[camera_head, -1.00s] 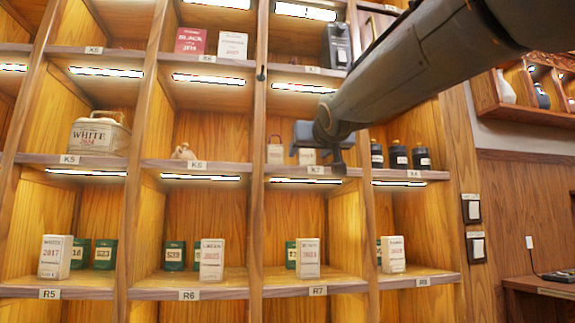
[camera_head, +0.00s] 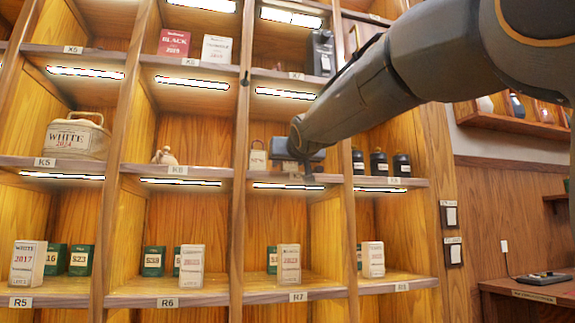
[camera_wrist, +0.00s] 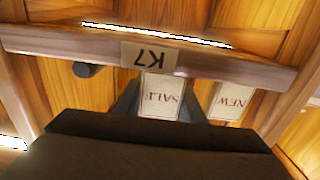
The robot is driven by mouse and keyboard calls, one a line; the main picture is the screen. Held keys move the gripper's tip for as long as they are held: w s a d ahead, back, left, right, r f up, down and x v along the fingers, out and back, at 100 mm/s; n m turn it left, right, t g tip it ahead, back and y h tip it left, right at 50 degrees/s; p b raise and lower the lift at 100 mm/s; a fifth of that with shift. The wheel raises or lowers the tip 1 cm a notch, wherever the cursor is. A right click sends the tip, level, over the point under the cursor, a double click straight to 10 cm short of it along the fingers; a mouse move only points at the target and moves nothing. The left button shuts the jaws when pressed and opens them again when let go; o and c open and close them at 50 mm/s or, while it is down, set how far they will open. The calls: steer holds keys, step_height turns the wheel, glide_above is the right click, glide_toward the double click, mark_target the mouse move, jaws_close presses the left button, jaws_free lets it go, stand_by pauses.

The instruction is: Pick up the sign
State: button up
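Two small pale signs stand in the K7 compartment. The wrist view shows them upside down: the SALE sign (camera_wrist: 162,96) in the middle and the NEW sign (camera_wrist: 229,101) to its right. In the head view, the NEW sign (camera_head: 257,158) shows left of my gripper (camera_head: 302,162); the SALE sign is hidden behind the gripper. In the wrist view, the dark fingers of my gripper (camera_wrist: 160,103) are spread, one on each side of the SALE sign. I cannot tell whether they touch it.
The K7 shelf edge (camera_wrist: 225,65) crosses the wrist view close to the fingers. Wooden uprights (camera_head: 239,200) bound the compartment. Several dark jars (camera_head: 379,163) stand in the compartment to the right. Boxes and green tins fill the row below.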

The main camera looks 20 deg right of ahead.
steer(key=c, duration=0.5)
steer(key=shift+o, duration=0.2)
step_height(320, 180, up, 10)
steer(key=p, duration=0.4)
